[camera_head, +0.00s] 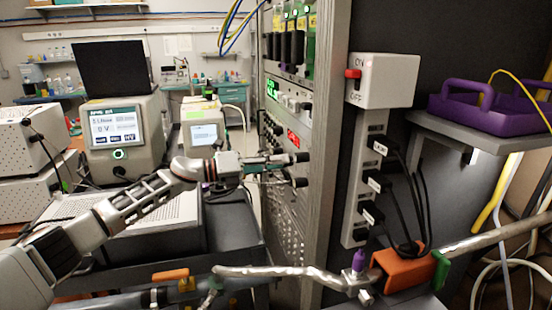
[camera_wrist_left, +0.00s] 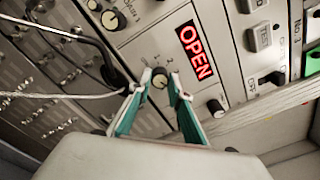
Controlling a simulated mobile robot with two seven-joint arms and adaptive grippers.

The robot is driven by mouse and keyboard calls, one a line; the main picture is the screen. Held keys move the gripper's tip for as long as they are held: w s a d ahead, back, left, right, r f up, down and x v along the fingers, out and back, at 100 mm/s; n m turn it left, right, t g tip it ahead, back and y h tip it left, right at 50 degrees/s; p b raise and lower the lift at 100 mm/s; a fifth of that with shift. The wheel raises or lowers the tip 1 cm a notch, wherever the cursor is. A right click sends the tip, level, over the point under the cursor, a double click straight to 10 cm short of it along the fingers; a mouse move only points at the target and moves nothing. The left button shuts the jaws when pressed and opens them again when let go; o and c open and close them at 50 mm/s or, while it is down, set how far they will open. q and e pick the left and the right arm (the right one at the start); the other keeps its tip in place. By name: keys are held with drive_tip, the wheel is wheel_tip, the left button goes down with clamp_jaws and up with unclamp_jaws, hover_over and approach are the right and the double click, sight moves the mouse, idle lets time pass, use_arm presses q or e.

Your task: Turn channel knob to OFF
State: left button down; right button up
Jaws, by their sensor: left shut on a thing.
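My left gripper (camera_head: 298,170) reaches the front of the instrument rack (camera_head: 290,215) from the left. Its teal-sided fingers (camera_wrist_left: 158,84) are shut on a small round channel knob (camera_wrist_left: 159,77) on the pale panel in the left wrist view. The fingertips stand on either side of the knob and partly cover the markings around it. The knob's exact pointer setting is too small to read. A red lit display (camera_wrist_left: 194,51) beside it reads OPEN; it also shows small in the head view (camera_head: 293,138). My right gripper is not in view.
Other knobs (camera_wrist_left: 110,20) and a dark cable (camera_wrist_left: 105,65) sit close to the fingers. Right of the rack are a red ON/OFF switch box (camera_head: 385,82), a power strip (camera_head: 362,190) and a purple tray (camera_head: 490,112). A monitor unit (camera_head: 118,135) stands at left.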

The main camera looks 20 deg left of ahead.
use_arm(q)
drive_tip(key=shift+f+m+p, duration=0.1)
drive_tip(key=shift+m+p, duration=5.75)
drive_tip(key=shift+m, duration=11.95)
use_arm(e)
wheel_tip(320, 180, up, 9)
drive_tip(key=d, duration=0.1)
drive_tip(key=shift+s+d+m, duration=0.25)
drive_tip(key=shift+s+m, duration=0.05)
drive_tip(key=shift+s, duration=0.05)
use_arm(q)
drive_tip(key=shift+s, duration=0.1)
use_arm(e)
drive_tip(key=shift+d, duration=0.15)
